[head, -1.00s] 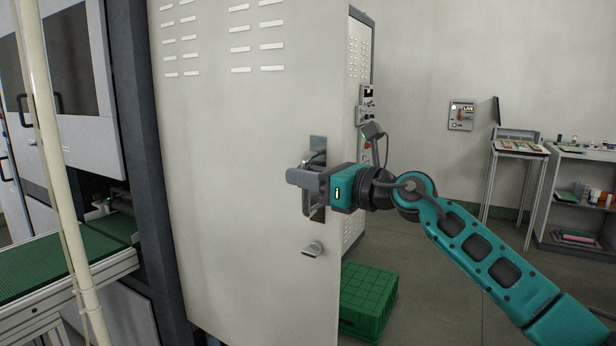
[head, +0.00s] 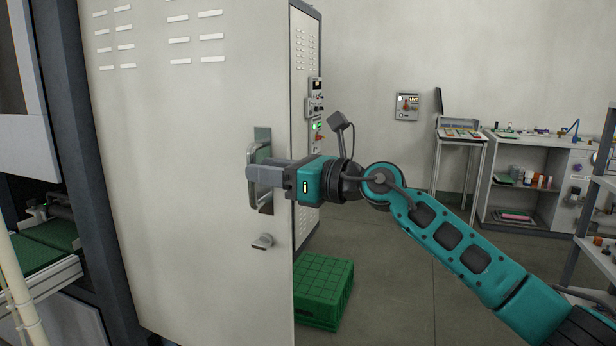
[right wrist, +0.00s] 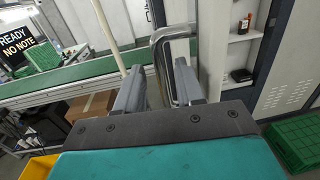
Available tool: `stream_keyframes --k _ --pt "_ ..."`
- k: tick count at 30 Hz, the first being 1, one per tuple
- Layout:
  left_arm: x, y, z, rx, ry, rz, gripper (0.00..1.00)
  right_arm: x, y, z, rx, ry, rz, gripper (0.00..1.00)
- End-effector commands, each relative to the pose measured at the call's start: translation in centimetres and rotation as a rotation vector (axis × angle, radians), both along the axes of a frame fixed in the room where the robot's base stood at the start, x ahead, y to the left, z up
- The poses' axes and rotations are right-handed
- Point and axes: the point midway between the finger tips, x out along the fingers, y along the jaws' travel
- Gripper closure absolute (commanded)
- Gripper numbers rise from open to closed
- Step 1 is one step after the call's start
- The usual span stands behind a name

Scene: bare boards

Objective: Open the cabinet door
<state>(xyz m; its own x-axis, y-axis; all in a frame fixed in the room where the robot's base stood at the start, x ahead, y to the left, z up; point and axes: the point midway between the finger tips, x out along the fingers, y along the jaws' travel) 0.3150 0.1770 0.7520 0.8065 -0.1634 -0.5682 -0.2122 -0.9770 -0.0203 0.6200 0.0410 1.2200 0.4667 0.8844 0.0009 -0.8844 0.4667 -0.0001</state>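The cabinet door (head: 190,230) is a tall pale grey panel with vent slots, filling the left half of the head view. It stands ajar: in the right wrist view, shelves inside the cabinet (right wrist: 238,50) show past its free edge. Its metal loop handle (head: 253,192) sits near the free edge, and also shows in the right wrist view (right wrist: 163,42). My right gripper (head: 256,173) is at the handle, with one finger on each side of the bar and closed in on it; the exact contact is hard to see. My left gripper is out of view.
A green crate (head: 323,290) stands on the floor right of the door. A green conveyor (head: 40,250) is at the left. A bench with shelves (head: 515,205) and a small desk (head: 460,133) stand at the back right, with open floor before them.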

Motion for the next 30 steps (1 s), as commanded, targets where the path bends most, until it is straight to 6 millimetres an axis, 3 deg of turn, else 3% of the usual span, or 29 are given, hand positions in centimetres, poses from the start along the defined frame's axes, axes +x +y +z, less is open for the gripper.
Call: stream_keyframes --k 7,13,30 --pt "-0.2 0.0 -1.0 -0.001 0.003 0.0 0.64 -2.4 -4.9 -0.2 -0.001 -0.002 -0.004 0.62" --pt "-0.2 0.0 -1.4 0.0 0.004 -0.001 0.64 -3.8 -7.4 -0.1 0.0 -0.002 -0.002 0.62" --pt "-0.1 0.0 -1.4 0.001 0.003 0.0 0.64 -4.5 -7.8 -0.6 0.039 0.035 0.01 0.62"
